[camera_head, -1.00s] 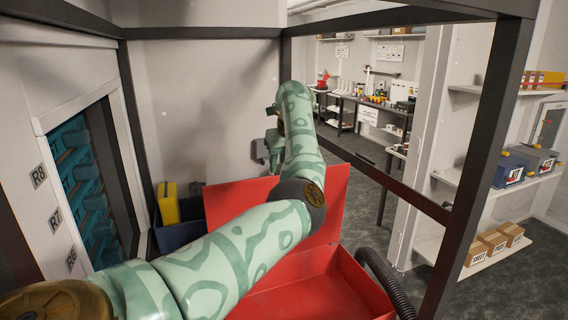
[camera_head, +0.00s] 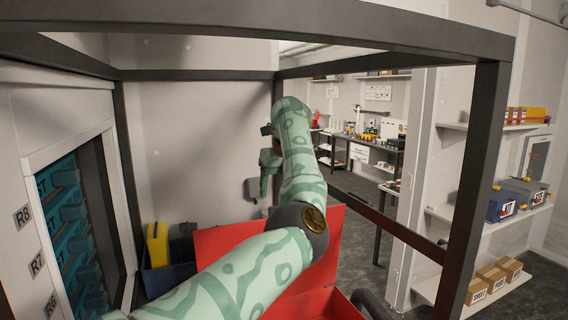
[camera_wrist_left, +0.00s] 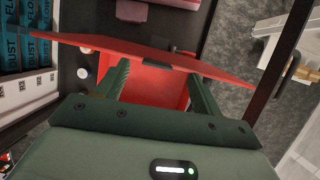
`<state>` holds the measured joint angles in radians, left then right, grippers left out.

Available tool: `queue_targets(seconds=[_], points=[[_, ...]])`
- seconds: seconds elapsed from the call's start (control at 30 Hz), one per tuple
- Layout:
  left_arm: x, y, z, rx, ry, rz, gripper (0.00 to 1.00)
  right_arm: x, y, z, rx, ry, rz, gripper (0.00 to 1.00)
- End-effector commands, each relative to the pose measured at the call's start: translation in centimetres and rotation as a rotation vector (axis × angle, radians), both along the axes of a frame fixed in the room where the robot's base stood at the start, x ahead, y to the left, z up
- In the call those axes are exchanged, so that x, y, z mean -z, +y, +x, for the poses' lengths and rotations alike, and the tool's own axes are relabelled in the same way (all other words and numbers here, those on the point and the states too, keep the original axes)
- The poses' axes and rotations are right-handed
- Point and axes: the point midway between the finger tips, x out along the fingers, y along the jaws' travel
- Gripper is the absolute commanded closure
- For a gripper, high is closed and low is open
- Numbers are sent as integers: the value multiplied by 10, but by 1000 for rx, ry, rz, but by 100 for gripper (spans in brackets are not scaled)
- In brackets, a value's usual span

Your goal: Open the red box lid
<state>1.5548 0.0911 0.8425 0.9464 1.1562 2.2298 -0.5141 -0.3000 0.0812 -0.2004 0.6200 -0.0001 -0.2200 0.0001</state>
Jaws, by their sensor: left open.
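The red box (camera_head: 318,304) is low in the head view, partly hidden behind my left arm. Its red lid (camera_head: 222,240) stands raised at the back of the box, tilted up, so the box is open. In the left wrist view the lid (camera_wrist_left: 215,68) crosses the picture as a slanting red sheet, with the box's red inside (camera_wrist_left: 150,87) below it. My left gripper (camera_wrist_left: 158,70) is open, its two green fingers apart near the lid, with nothing seen between them. Whether they touch the lid I cannot tell. In the head view the left gripper (camera_head: 268,160) is above the lid. My right gripper is not in view.
Dark frame posts (camera_head: 478,190) and beams surround the bench. A dark blue bin (camera_head: 165,278) with a yellow item (camera_head: 157,245) stands left of the box. A teal rack (camera_head: 72,235) is at the far left. Shelves with cartons (camera_head: 490,277) are at the right.

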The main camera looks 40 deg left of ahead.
Motion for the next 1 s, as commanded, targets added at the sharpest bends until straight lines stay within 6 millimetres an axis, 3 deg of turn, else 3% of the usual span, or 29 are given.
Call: queue_targets(seconds=[0.2, 0.4, 0.77, 0.8, 1.0], points=[[-55, -20, -7, 2, -4, 0, 33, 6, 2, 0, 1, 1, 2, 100], [-87, -31, -11, 1, -1, 1, 33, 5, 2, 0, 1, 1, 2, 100], [-96, -34, -12, 0, 0, 0, 33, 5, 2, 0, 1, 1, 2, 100], [-95, -34, -12, 0, 0, 0, 36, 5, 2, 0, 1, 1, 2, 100], [-86, -20, -19, -21, 47, 66, 91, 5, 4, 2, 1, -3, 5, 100]])
